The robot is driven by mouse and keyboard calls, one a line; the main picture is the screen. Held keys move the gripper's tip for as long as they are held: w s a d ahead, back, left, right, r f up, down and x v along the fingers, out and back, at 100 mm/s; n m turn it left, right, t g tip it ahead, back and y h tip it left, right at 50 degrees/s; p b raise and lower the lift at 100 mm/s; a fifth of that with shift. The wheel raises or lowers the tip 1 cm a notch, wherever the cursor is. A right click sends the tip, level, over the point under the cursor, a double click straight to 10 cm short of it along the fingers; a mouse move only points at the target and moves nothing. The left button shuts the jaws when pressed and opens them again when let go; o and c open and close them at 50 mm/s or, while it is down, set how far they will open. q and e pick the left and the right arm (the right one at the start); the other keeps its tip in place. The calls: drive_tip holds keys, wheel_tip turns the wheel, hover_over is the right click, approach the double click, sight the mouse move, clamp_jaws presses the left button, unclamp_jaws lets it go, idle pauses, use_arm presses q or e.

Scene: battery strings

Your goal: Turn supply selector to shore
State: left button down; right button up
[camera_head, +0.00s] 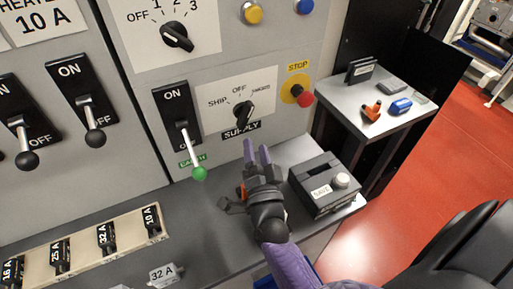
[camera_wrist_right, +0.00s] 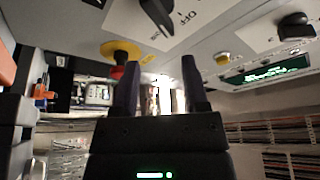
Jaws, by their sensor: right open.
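The supply selector (camera_head: 243,113) is a black rotary knob on a white plate marked SHIP, OFF and SHORE, above a black SUPPLY label. Its bar is slanted in the head view; I cannot tell for sure which mark it points to. A black knob, which looks like the same selector, shows at the top of the right wrist view (camera_wrist_right: 157,14), beside an OFF mark. My right gripper (camera_head: 257,151) is open and empty, just below the SUPPLY label and apart from the knob. Its two fingers point up in the wrist view (camera_wrist_right: 162,70). My left gripper is not in view.
A green-tipped lever (camera_head: 199,173) hangs left of the gripper. A red STOP button (camera_head: 305,98) sits right of the selector. A grey box with a pale knob (camera_head: 326,186) stands right on the ledge. A side table (camera_head: 345,108) holds small items.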

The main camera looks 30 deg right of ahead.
sight(249, 116)
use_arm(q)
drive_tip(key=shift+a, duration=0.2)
use_arm(e)
drive_tip(key=w+d+n+y, duration=0.1)
drive_tip(key=w+n+y, duration=0.1)
drive_tip(key=w+r+n+g+y, duration=0.1)
drive_tip(key=w+n+y, duration=0.1)
drive_tip(key=w+n, duration=0.1)
drive_tip(key=w+d+r+n+y, duration=0.1)
drive_tip(key=w+n+y, duration=0.1)
drive_tip(key=w, duration=0.1)
drive_tip(key=shift+w+d+r+n+g+p, duration=0.1)
drive_tip(key=shift+d+r+n+g+p, duration=0.05)
drive_tip(key=shift+d+n+g+p, duration=0.2)
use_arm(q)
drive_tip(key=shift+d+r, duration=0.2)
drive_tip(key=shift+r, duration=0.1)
use_arm(e)
drive_tip(key=shift+c, duration=0.2)
drive_tip(key=shift+a, duration=0.1)
drive_tip(key=c, duration=0.7)
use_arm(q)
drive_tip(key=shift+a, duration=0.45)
use_arm(e)
clamp_jaws()
